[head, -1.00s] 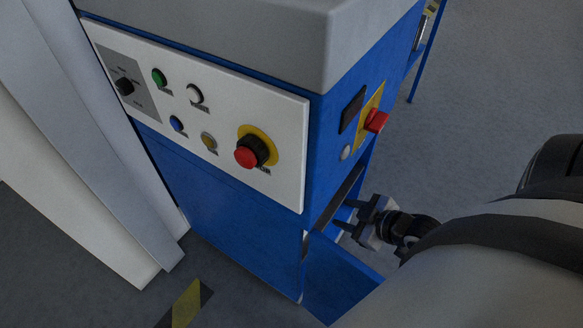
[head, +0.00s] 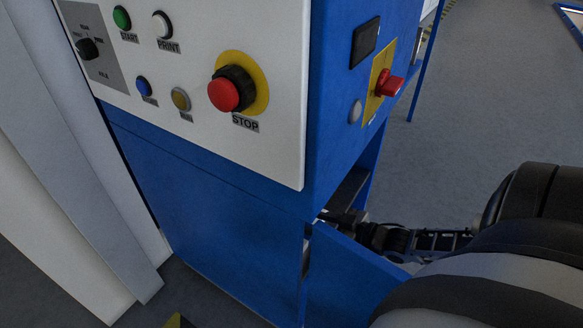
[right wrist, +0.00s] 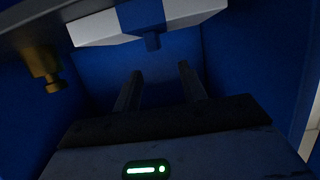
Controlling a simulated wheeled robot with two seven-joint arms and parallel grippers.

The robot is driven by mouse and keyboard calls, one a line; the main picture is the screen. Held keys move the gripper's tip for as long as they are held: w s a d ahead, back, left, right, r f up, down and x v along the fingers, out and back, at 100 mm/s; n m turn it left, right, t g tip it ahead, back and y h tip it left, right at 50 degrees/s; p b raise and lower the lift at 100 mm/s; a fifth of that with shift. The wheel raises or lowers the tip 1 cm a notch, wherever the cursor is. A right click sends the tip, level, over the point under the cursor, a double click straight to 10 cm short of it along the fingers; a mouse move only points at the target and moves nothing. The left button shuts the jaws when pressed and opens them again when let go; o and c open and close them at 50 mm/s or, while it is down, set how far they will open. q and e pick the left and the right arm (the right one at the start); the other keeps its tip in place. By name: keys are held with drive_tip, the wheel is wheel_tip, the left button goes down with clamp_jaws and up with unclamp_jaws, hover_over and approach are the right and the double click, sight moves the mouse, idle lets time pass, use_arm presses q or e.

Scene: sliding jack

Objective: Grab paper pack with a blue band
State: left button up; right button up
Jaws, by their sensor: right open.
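The paper pack (right wrist: 142,18), white with a blue band across its middle, shows at the top of the right wrist view, inside a dark blue compartment. My right gripper (right wrist: 160,70) is open and empty, with both fingers pointing toward the back of the compartment, below the pack in the picture and apart from it. In the head view my right gripper (head: 342,215) reaches into the side opening of the blue machine (head: 210,215), and its fingers are mostly hidden. The pack is hidden in the head view. My left gripper is not in view.
A blue panel (head: 345,280) stands in front of my right wrist at the opening. A brass-coloured fitting (right wrist: 45,68) hangs at the compartment's left. The control panel has a red stop button (head: 224,95); a red switch (head: 389,84) juts from the side.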

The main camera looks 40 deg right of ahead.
drive_tip(key=b+x, duration=0.1)
drive_tip(key=x, duration=0.2)
drive_tip(key=shift+f, duration=0.15)
drive_tip(key=shift+w+a+f, duration=0.1)
drive_tip(key=shift+w, duration=0.4)
drive_tip(key=shift+w+f+b, duration=0.25)
drive_tip(key=shift+w+b, duration=0.05)
drive_tip(key=shift+b, duration=0.05)
drive_tip(key=b+x, duration=0.1)
drive_tip(key=x, duration=0.1)
drive_tip(key=b+x, duration=0.1)
drive_tip(key=shift+w+f, duration=0.3)
drive_tip(key=shift+f, duration=0.05)
drive_tip(key=shift+w, duration=0.4)
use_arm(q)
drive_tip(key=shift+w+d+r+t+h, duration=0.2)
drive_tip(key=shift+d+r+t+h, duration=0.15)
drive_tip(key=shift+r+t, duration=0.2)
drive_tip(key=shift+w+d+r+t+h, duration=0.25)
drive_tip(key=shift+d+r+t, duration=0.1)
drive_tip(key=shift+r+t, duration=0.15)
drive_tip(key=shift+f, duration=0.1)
use_arm(e)
drive_tip(key=shift+r, duration=0.1)
clamp_jaws()
